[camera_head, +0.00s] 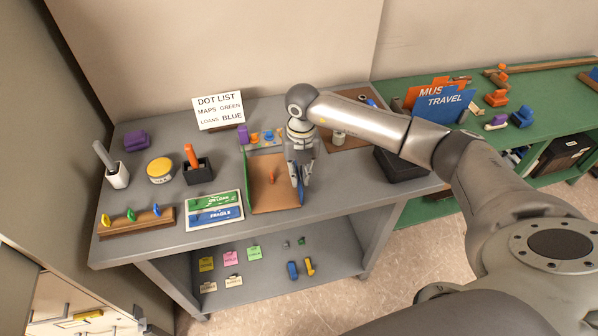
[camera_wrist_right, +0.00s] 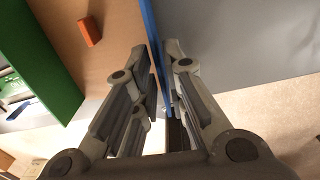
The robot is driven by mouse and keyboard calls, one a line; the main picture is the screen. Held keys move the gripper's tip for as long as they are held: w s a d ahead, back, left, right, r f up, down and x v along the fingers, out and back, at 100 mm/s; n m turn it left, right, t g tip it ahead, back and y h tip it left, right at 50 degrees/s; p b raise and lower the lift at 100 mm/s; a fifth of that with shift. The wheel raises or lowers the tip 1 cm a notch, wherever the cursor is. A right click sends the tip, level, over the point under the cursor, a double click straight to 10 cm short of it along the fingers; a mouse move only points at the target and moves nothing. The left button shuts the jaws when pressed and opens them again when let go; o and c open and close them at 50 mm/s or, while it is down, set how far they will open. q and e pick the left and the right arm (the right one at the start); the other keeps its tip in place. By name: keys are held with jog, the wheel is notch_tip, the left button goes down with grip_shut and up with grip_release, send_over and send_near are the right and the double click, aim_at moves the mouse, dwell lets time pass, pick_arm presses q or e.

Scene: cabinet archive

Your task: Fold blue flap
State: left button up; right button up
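An open folder-like board (camera_head: 272,192) lies on the grey table, with a brown inside, a green flap (camera_head: 249,182) at its left and a blue flap (camera_head: 300,190) standing up at its right edge. A small orange piece (camera_head: 272,175) is on the brown part; it also shows in the wrist view (camera_wrist_right: 90,31). My right gripper (camera_head: 299,178) points down over the right edge. In the wrist view the blue flap (camera_wrist_right: 149,30) runs between its fingertips (camera_wrist_right: 160,47), which are close on both sides of it. My left gripper is not in view.
A green and blue labelled tray (camera_head: 214,210) lies just left of the board. A black box (camera_head: 400,165) stands to the right. A sign (camera_head: 218,110), a yellow tin (camera_head: 160,170) and other items stand behind and left. A lower shelf (camera_head: 265,285) holds cards.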

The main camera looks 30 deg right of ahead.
notch_tip(320, 180, up, 12)
jog(key=shift+d, duration=0.2)
jog(key=shift+a, duration=0.1)
dwell(0.6)
